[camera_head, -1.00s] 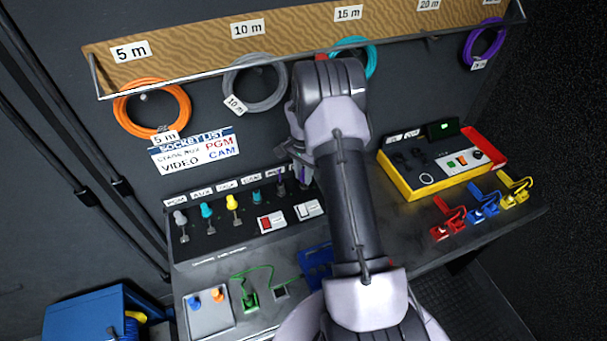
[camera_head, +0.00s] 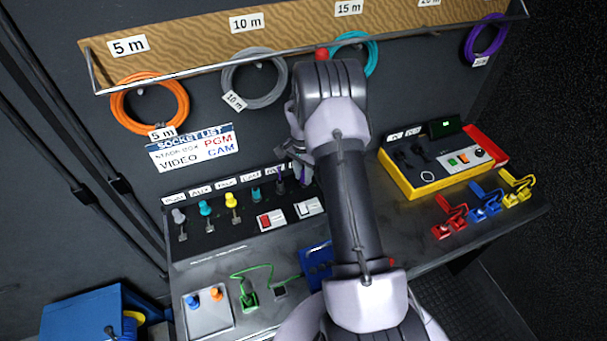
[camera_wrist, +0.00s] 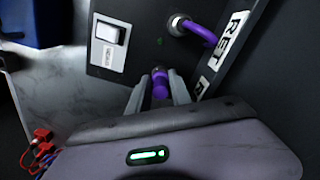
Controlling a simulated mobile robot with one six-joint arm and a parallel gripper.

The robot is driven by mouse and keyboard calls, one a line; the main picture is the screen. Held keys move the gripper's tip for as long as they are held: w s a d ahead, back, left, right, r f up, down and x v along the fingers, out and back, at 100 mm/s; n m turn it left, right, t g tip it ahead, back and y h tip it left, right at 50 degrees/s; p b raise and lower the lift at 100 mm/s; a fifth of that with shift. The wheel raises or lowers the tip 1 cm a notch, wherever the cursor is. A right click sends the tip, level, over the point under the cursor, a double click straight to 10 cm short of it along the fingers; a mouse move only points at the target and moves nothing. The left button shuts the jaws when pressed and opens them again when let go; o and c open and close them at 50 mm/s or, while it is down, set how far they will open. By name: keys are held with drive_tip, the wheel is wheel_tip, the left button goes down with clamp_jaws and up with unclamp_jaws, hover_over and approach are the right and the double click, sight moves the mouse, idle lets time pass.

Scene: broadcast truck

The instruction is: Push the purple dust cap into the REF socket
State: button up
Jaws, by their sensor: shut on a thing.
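The purple dust cap (camera_wrist: 160,88) is between the two fingers of my gripper (camera_wrist: 159,84) in the wrist view. My gripper is shut on it, close in front of the dark socket panel (camera_wrist: 145,52). The REF socket itself is not visible, and I cannot tell whether the cap touches or enters it. A partly hidden label starting with R (camera_wrist: 201,86) is on the strip beside the cap. In the head view my arm hides the cap and most of my gripper.
A purple plug (camera_wrist: 190,28) sits in the socket by the RET label (camera_wrist: 232,40), close to my fingers. A white rocker switch (camera_wrist: 108,33) is on the panel's other side. Several capped or plugged sockets (camera_head: 205,209) line the panel. A yellow-edged control box (camera_head: 440,160) stands at right.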

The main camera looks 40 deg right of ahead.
sight(303, 172)
drive_tip(key=shift+f+b, duration=0.35)
drive_tip(key=shift+f, duration=0.1)
drive_tip(key=o, duration=1)
wheel_tip(303, 172, up, 8)
drive_tip(key=shift+f+p, duration=0.25)
drive_tip(key=shift+p, duration=0.6)
